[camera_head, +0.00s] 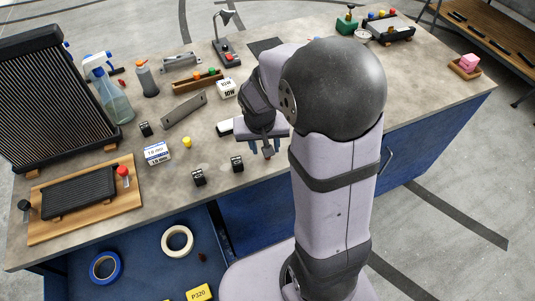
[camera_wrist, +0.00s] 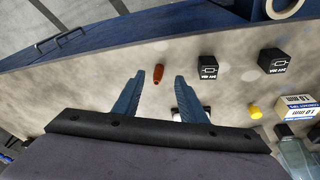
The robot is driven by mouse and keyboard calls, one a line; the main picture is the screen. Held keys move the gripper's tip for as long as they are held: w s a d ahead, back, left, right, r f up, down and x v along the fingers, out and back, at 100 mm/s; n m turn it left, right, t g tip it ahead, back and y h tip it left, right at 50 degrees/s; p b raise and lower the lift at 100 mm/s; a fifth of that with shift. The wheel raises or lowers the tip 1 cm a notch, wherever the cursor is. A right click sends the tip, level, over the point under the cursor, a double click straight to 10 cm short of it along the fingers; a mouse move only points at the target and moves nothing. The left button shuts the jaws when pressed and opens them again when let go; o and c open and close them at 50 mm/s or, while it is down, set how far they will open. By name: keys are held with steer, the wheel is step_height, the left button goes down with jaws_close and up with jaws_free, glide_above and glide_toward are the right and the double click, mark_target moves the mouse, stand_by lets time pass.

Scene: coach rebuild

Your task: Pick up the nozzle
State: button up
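A small copper-brown nozzle (camera_wrist: 158,74) lies on the bench top in the wrist view. It appears between the fingertips of my gripper (camera_wrist: 157,82), slightly beyond them. The two blue-grey fingers are apart with nothing held between them. In the head view my gripper (camera_head: 265,144) points down over the front part of the bench, and a small reddish bit of the nozzle (camera_head: 267,153) shows by the fingers. The gap between fingertips and nozzle cannot be judged exactly.
Two black boxes (camera_wrist: 208,67) (camera_wrist: 273,61) stand to the nozzle's right in the wrist view, with a yellow cap (camera_wrist: 255,112) and a contact tips box (camera_wrist: 298,105) farther off. A white-and-black object (camera_head: 225,127) lies near my gripper. An open blue drawer holds a tape roll (camera_head: 177,240).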

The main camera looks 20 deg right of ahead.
mark_target(266, 162)
steer(key=m, duration=0.1)
steer(key=w+m, duration=0.1)
steer(key=shift+m, duration=0.3)
steer(key=shift+x, duration=1)
steer(key=shift+d+f+p, duration=0.1)
steer(key=shift+p, duration=0.2)
steer(key=shift+w+d+f+p, duration=0.2)
steer(key=shift+f+p, duration=0.1)
steer(key=shift+f, duration=0.25)
steer(key=shift+x, duration=1.9)
steer(key=shift+d, duration=0.15)
